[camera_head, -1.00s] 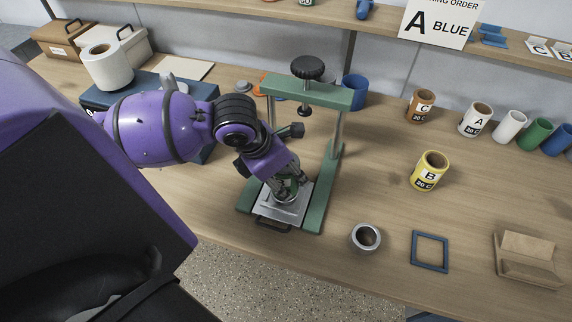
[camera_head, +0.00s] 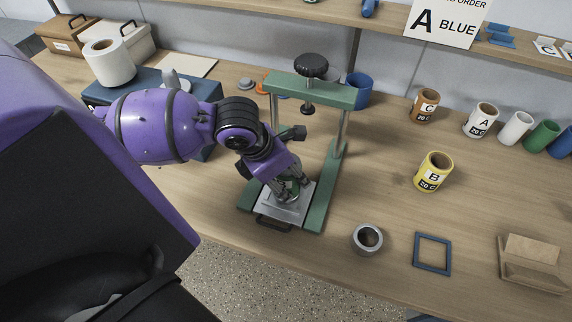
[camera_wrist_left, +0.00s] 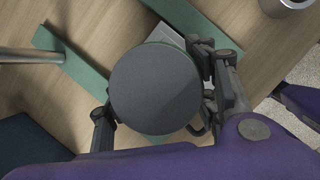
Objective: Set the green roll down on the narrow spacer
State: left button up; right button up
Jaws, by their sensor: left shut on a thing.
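My left gripper (camera_head: 290,188) is shut on the green roll (camera_head: 294,184), low inside the green press frame over its metal plate (camera_head: 268,207). In the left wrist view the roll's dark round end (camera_wrist_left: 155,88), with a thin green edge, fills the space between the gripper's fingers (camera_wrist_left: 158,95). A grey ring-like piece (camera_head: 284,198) shows just under the roll on the plate; it may be the narrow spacer. The fingers hide much of the roll, and I cannot tell whether it touches the grey piece.
The press's screw knob (camera_head: 311,66) and crossbar (camera_head: 310,90) stand behind my gripper. A grey metal ring (camera_head: 367,239), a blue square frame (camera_head: 418,253) and a yellow roll B (camera_head: 433,172) lie to the right. Table between them is clear.

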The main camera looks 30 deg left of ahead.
pick_arm(q)
jog(key=o, duration=1.3)
jog(key=shift+o, duration=0.2)
jog(key=shift+r, duration=0.1)
jog(key=v, duration=0.7)
jog(key=shift+s+r, duration=0.1)
jog(key=shift+r, duration=0.05)
